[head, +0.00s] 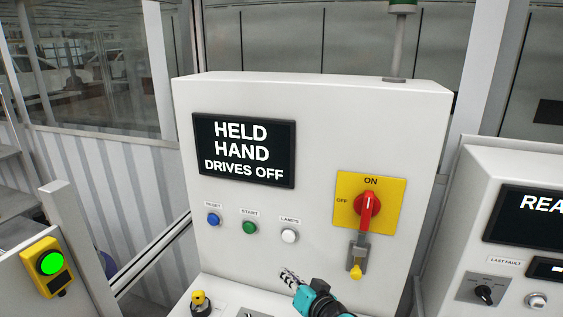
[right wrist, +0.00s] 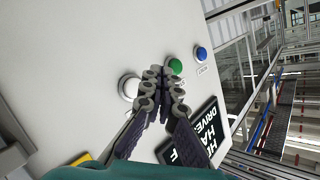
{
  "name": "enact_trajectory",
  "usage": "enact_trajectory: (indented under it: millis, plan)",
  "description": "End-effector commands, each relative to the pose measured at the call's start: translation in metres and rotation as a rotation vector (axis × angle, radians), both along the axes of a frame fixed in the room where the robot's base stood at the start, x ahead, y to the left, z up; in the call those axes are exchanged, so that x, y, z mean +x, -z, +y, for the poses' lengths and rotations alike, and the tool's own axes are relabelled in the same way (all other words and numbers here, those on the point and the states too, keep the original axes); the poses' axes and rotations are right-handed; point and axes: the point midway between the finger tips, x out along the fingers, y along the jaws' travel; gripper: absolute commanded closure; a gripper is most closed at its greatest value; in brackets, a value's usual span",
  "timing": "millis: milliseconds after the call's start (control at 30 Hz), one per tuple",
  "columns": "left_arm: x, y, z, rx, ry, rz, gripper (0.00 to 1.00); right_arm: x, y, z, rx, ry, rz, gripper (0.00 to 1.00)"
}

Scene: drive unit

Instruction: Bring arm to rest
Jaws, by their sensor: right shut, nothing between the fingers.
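My right gripper (head: 288,276) is in front of the lower middle of the white control cabinet (head: 320,108), below the buttons. Its fingers are shut with nothing between them. In the right wrist view its fingertips (right wrist: 163,80) point at the panel, between the white button (right wrist: 129,86) and the green button (right wrist: 175,65). I cannot tell the exact gap to the panel. The screen (head: 243,150) reads "HELD HAND DRIVES OFF". My left gripper is not in view.
The panel has a blue button (head: 213,219), and a red rotary switch (head: 368,207) on a yellow plate, at ON. A yellow-topped knob (head: 198,300) stands on the desk ledge. A second cabinet (head: 487,165) is at the right. A green-lit yellow box (head: 48,266) is at the left.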

Motion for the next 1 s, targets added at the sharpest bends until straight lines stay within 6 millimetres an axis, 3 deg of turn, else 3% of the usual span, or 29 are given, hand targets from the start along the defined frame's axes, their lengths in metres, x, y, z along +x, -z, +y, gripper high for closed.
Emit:
enact_trajectory:
  millis: [33,200,400,500,700,1000]
  plan:
    - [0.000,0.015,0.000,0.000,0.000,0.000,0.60,-0.018,0.015,-0.009,-0.054,-0.009,0.032,1.00]
    - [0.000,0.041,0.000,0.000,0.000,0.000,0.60,-0.083,0.060,-0.047,-0.254,-0.015,0.187,1.00]
    - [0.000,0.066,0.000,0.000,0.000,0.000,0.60,-0.161,0.117,-0.109,-0.472,0.053,0.385,1.00]
    - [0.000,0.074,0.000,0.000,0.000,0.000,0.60,-0.191,0.135,-0.135,-0.547,0.098,0.461,1.00]
    - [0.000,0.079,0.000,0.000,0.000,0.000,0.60,-0.218,0.149,-0.160,-0.618,0.147,0.529,1.00]
    - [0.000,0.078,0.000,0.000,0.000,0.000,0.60,-0.219,0.149,-0.161,-0.621,0.149,0.532,1.00]
